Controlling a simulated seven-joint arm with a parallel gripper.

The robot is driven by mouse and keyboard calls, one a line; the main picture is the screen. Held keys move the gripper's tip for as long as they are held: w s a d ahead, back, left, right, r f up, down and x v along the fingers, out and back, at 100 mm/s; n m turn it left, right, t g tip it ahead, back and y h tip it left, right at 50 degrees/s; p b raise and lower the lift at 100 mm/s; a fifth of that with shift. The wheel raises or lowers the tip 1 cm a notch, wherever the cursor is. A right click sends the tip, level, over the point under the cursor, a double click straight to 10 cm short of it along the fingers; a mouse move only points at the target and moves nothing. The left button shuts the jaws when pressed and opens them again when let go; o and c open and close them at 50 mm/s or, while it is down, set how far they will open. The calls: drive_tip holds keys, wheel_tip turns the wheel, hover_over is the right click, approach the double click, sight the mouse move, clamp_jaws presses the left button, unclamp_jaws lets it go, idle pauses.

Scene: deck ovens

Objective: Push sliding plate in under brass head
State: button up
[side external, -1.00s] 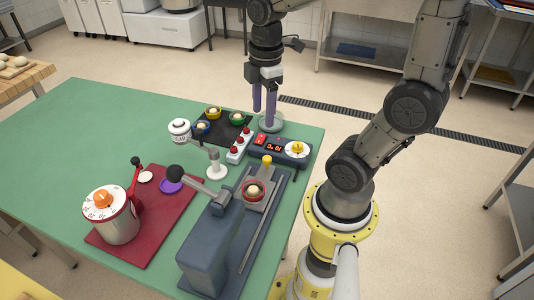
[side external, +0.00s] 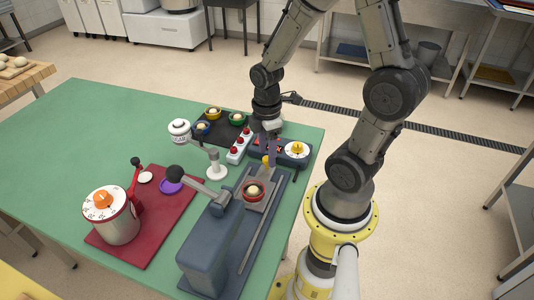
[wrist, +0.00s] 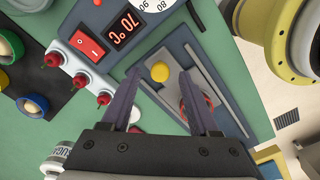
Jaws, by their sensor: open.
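The sliding plate (side external: 268,189) is a small grey plate on the rail base of the dark blue press (side external: 212,245). It carries a red ring (side external: 254,195) with a pale dough ball and has a yellow knob (wrist: 160,71) at its far end. The plate sits out in front of the press head (side external: 223,195); I cannot make out a brass colour there. My gripper (side external: 269,152) is open and empty, pointing down at the knob end. In the wrist view, the fingers of my gripper (wrist: 160,76) appear on either side of the knob; contact cannot be told.
A white stand (side external: 217,165) and the press lever (side external: 197,187) rise nearby.

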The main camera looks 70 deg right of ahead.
drive_tip(key=shift+f, duration=0.6)
clamp_jaws()
idle(1.1)
